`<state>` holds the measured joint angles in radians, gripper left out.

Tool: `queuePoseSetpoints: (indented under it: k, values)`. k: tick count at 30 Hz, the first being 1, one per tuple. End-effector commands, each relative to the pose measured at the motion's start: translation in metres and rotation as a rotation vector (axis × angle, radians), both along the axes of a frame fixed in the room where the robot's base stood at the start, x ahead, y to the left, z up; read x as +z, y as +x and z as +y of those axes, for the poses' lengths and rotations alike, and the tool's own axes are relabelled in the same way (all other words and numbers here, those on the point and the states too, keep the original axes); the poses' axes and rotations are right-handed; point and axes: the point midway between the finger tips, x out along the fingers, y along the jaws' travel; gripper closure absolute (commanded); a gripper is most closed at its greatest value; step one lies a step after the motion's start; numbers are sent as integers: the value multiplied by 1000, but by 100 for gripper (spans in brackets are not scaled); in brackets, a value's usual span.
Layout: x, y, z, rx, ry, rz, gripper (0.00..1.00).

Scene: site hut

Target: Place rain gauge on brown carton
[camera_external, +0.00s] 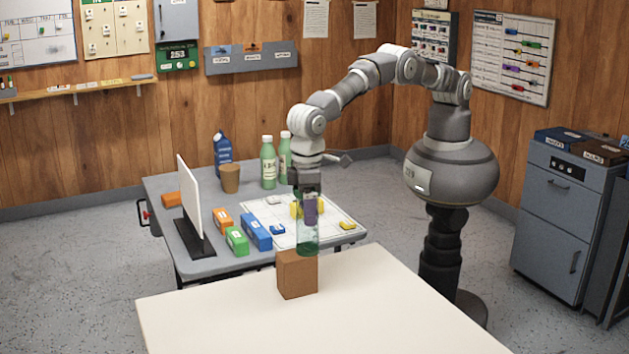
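The brown carton (297,278) stands upright on the cream table. The rain gauge (308,238) is a clear greenish cylinder, upright, with its lower end at the top of the carton in the picture. I cannot tell whether it touches the carton or hangs just above or behind it. My gripper (309,208) points straight down at the upper part of the gauge and appears closed around it. The fingertips are small and partly blend with the purple and yellow shapes there.
The cream table (400,310) is otherwise bare. Behind it a grey table (205,265) holds a white upright panel (188,197), colored blocks (237,240), a brown cup (230,178), green bottles (268,163), a blue bottle (222,150) and a white sheet (335,222).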

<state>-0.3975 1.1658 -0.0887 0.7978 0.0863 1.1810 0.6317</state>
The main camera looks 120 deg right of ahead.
Motion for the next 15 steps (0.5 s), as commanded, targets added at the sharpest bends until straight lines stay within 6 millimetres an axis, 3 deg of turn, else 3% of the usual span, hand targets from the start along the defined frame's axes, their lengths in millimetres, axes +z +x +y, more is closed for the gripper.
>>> queuePoseSetpoints:
  k: [7,15]
  values:
    - [11,0,0,0,1,-3,16]
    - [73,0,0,0,1,-3,16]
